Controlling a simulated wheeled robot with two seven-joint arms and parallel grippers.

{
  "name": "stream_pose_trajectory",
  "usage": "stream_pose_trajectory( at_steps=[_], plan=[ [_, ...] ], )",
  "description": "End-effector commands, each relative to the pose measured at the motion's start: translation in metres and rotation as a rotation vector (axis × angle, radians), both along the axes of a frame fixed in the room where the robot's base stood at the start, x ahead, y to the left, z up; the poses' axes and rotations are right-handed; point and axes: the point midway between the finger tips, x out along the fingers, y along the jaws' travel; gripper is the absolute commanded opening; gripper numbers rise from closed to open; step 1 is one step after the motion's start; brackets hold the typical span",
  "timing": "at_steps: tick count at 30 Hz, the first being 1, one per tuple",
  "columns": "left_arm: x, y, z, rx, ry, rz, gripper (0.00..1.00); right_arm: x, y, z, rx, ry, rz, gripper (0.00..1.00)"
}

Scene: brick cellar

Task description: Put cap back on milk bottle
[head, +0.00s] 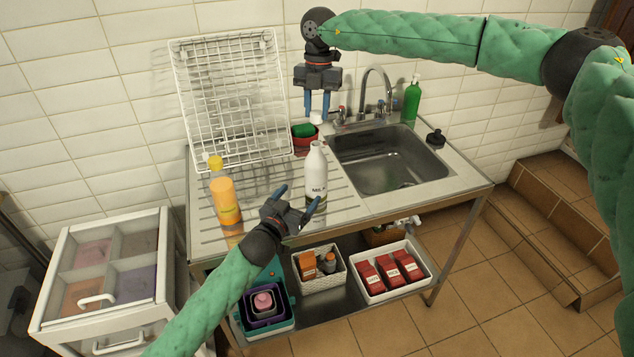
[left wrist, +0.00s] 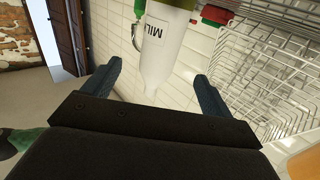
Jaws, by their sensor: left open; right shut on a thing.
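The white milk bottle (head: 316,175) stands upright and uncapped on the sink's drainboard. It also shows in the left wrist view (left wrist: 160,50), upside down, with its MILK label. My left gripper (head: 302,196) is open at the bottle's front side. In the left wrist view its two fingers (left wrist: 160,85) show either side of the bottle without visible contact; how deep the bottle sits between them I cannot tell. My right gripper (head: 317,108) points down above the bottle, shut on the small white cap (head: 317,118). The cap is apart from the bottle's mouth.
An orange juice bottle (head: 226,200) stands left of the milk. A wire rack (head: 230,100) leans on the wall. A red container (head: 304,146) with a green thing is behind the milk. The sink basin (head: 390,165), tap (head: 376,85) and green soap bottle (head: 411,100) are at right.

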Motion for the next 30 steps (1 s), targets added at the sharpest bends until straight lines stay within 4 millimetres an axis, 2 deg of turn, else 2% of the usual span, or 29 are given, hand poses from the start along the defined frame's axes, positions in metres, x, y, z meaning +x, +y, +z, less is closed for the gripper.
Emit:
stream_pose_trajectory(
  at_steps=[18, 24, 30],
  plan=[
    [0.082, -0.042, 0.0, 0.001, 0.0, 0.0, 0.85, 0.0, 0.0, 0.0, 0.0, 0.0, 0.001, 0.1],
    [0.095, -0.048, 0.0, 0.0, 0.0, 0.0, 0.85, 0.0, 0.0, 0.0, 0.0, 0.0, 0.001, 0.1],
    [0.097, -0.05, 0.0, 0.0, 0.001, 0.0, 0.85, 0.0, 0.0, 0.0, 0.0, 0.0, 0.001, 0.1]
  ],
)
